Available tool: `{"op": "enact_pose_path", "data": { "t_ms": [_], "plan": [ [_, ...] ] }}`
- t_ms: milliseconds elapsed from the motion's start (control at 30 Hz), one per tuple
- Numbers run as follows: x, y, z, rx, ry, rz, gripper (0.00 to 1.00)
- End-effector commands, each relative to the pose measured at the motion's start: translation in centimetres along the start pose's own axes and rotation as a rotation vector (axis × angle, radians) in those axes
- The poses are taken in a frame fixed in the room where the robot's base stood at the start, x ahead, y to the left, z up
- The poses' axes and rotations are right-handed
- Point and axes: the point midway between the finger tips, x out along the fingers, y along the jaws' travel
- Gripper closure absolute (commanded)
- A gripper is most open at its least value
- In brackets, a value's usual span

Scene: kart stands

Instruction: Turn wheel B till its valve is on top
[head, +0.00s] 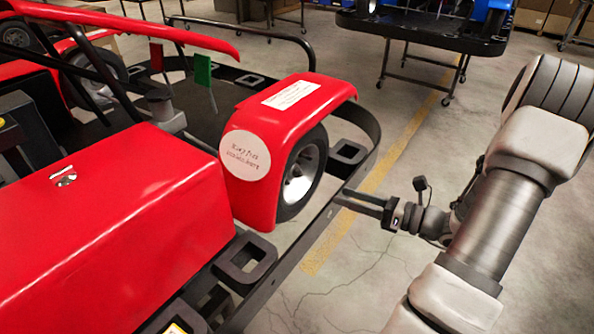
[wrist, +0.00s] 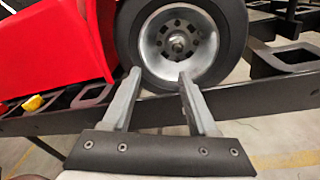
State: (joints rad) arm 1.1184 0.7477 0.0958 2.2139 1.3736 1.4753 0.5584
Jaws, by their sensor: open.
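A wheel (head: 301,175) with a black tyre and silver rim sits under a red fender (head: 300,100) of the red kart. No letter shows on it, so I cannot tell whether it is wheel B. In the wrist view the wheel (wrist: 178,40) faces me, with a hub and several bolts; its top is cut off and I cannot make out a valve. My gripper (head: 347,199) is outside the black side rail, to the right of the wheel. In the wrist view my gripper (wrist: 159,75) is open and empty, its fingertips in front of the lower rim.
The black side rail (head: 305,238) runs below and in front of the wheel. A round white label (head: 244,155) is on the fender, its writing unclear. A blue kart stand (head: 425,32) is at the back. The floor by the yellow line (head: 395,150) is clear.

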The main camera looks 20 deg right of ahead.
Motion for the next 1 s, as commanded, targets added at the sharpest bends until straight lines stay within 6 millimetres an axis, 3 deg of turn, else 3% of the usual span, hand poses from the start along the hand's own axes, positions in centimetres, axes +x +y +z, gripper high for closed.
{"op": "enact_pose_path", "data": {
  "t_ms": [167,333,1000],
  "plan": [
    [-1.8,-2.1,-0.8,0.097,-0.096,-0.07,0.41],
    [-0.7,-2.5,-0.7,0.11,-0.11,-0.077,0.41],
    [12.8,-3.4,0.7,0.106,-0.106,-0.074,0.41]
  ]
}}
